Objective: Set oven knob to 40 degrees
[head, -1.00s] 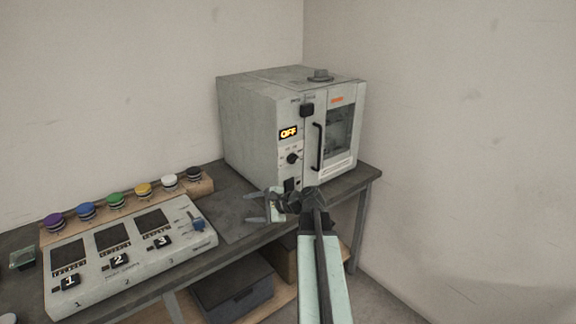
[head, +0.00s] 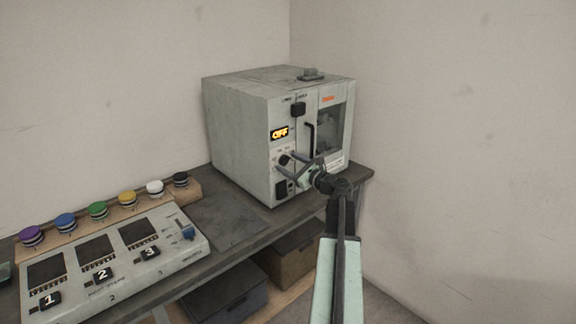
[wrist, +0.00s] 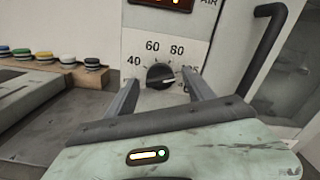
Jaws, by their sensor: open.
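The oven (head: 238,135) is a grey box on the bench, and its lit display (head: 279,133) reads OFF. Its black round oven knob (wrist: 160,76) sits on a white panel with the marks 40, 60 and 80 around it; a further mark at the right is partly hidden. A light pointer line on the knob points right, away from the 40. In the head view the knob (head: 284,160) is small, close to my fingertips. My gripper (head: 295,168) is open; in the wrist view its fingers (wrist: 160,84) stand on either side of the knob, and I cannot tell whether they touch it.
A black door handle (wrist: 262,45) stands to the right of the knob. A panel with numbered blocks (head: 110,262) and a row of coloured knobs (head: 97,210) are at the left of the bench. A dark box (head: 232,297) lies below.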

